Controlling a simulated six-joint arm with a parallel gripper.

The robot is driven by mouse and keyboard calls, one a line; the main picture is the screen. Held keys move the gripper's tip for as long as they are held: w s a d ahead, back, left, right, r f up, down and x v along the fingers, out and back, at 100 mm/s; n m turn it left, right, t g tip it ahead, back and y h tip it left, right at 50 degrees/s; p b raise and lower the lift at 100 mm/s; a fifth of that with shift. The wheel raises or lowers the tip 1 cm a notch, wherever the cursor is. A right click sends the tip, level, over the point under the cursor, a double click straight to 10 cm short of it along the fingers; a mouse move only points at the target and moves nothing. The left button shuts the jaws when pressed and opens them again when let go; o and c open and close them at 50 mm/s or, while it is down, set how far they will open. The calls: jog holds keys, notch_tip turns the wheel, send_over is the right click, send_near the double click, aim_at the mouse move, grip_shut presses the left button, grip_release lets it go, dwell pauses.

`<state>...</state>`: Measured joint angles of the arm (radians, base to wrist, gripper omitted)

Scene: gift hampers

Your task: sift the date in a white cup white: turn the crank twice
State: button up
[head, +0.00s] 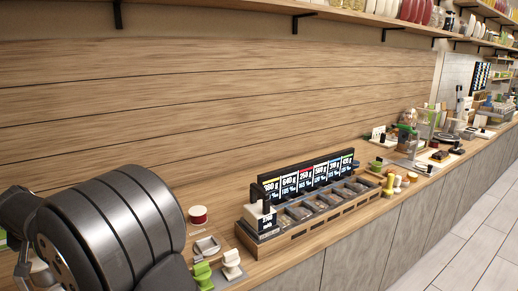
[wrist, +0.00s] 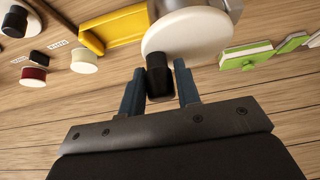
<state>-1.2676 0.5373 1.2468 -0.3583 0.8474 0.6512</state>
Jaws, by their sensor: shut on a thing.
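In the wrist view my gripper (wrist: 157,76) has its two blue fingers on either side of a black knob (wrist: 158,84), shut on it. The knob stands out from a round white disc (wrist: 190,36), like a crank handle; the white body behind it runs out of the top edge. A yellow trough-like part (wrist: 118,32) is beside the disc on the left. I cannot make out the date or a white cup for certain. In the head view my grey arm fills the lower left, and the gripper and crank do not show.
In the wrist view, a red-sided pot (wrist: 33,76) and a white pot (wrist: 84,61) lie left; green-and-white blocks (wrist: 247,55) lie right. In the head view, a wooden rack (head: 300,221) with a row of displays stands on the counter, near green (head: 203,275) and white (head: 231,263) pieces.

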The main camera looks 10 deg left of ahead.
jog(key=shift+s+a, duration=0.1)
jog(key=shift+s, duration=0.15)
jog(key=shift+o, duration=0.8)
jog(key=shift+s, duration=0.5)
